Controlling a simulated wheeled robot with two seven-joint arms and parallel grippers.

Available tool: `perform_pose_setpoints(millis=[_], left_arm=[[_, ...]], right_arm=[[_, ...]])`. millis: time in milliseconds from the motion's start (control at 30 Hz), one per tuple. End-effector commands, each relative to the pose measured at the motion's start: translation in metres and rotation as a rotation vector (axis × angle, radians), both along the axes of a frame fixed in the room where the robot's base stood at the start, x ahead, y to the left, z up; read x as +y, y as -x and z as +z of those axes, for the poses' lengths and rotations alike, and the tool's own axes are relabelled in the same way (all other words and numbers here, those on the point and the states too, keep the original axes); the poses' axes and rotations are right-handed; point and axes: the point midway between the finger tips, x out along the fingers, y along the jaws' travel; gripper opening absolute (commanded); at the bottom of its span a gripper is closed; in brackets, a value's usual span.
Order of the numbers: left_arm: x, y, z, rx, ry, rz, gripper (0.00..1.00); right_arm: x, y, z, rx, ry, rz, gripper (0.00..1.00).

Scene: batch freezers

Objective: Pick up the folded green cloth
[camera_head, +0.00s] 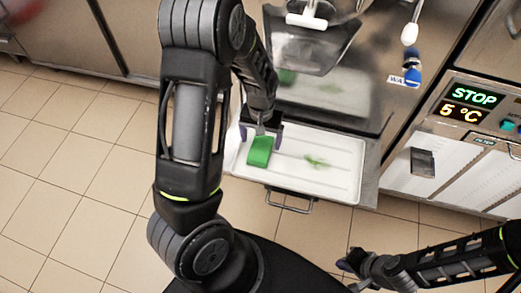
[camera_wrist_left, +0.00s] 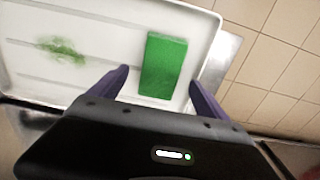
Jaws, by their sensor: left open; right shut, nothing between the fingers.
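The folded green cloth (camera_head: 260,151) lies flat at the left end of a white tray (camera_head: 340,187). My left gripper (camera_head: 261,132) is above the tray at the cloth's far edge. In the left wrist view the cloth (camera_wrist_left: 163,65) shows ahead, between the lines of the two open fingers of my left gripper (camera_wrist_left: 160,85), with nothing held. I cannot tell the exact height of the fingers over the cloth. My right gripper (camera_head: 345,265) is low in the head view, away from the tray, shut and empty.
A green smear (camera_head: 316,161) is on the tray right of the cloth; it also shows in the left wrist view (camera_wrist_left: 62,50). A steel freezer chute (camera_head: 310,45) stands behind the tray. A control panel (camera_head: 470,105) is at the right. Tiled floor lies left.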

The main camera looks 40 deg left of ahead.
Motion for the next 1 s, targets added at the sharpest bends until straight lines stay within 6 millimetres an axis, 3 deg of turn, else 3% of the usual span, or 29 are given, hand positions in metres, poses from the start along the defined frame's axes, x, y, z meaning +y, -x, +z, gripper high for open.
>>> perform_pose_setpoints(millis=[100, 233, 833, 1000], left_arm=[[0.001, 0.001, -0.02, 0.004, -0.001, -0.001, 0.87], [0.001, 0.001, -0.031, 0.001, -0.001, 0.0, 0.87], [0.001, 0.0, -0.031, 0.0, -0.001, -0.001, 0.87], [0.001, 0.0, -0.031, 0.0, -0.001, -0.001, 0.74]], right_arm=[[0.0, 0.0, -0.003, 0.0, 0.0, 0.0, 0.0], [0.0, 0.0, -0.004, 0.0, 0.0, 0.0, 0.0], [0.0, 0.0, -0.004, 0.0, 0.0, 0.0, 0.0], [0.0, 0.0, -0.004, 0.0, 0.0, 0.0, 0.0]])
